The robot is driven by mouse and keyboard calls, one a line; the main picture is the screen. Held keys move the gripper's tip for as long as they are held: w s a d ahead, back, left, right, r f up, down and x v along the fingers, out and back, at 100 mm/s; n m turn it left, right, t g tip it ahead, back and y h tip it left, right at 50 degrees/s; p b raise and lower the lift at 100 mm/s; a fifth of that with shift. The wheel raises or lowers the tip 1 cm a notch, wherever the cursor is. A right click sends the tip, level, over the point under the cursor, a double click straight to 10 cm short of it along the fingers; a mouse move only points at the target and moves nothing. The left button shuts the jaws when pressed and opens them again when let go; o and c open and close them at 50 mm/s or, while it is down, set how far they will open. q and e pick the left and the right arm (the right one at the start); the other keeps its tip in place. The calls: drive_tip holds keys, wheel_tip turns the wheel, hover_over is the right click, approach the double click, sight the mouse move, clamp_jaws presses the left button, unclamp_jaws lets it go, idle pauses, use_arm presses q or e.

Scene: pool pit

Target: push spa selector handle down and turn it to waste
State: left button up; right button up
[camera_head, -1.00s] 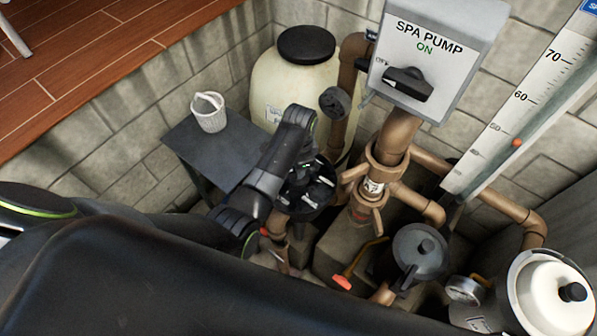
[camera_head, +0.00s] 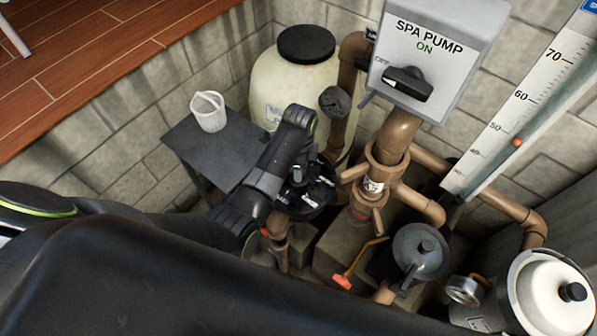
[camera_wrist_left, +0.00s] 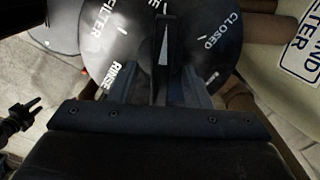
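The spa selector valve has a round black dial (camera_wrist_left: 110,45) with white labels. FILTER, RINSE and CLOSED can be read in the left wrist view; a label at the top is cut off. Its dark handle (camera_wrist_left: 166,40) points up the picture, between FILTER and CLOSED. My left gripper (camera_wrist_left: 172,80) is over the dial, with its fingers apart on either side of the handle. Contact with the handle cannot be made out. In the head view the dial (camera_head: 318,192) is partly hidden by my left arm. My right gripper is not in view.
A SPA PUMP switch box (camera_head: 425,60) reading ON hangs behind right. An orange-handled valve (camera_head: 342,281) sits low in front.

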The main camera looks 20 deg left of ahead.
use_arm(q)
drive_tip(key=shift+r, duration=0.1)
drive_tip(key=shift+r, duration=3.45)
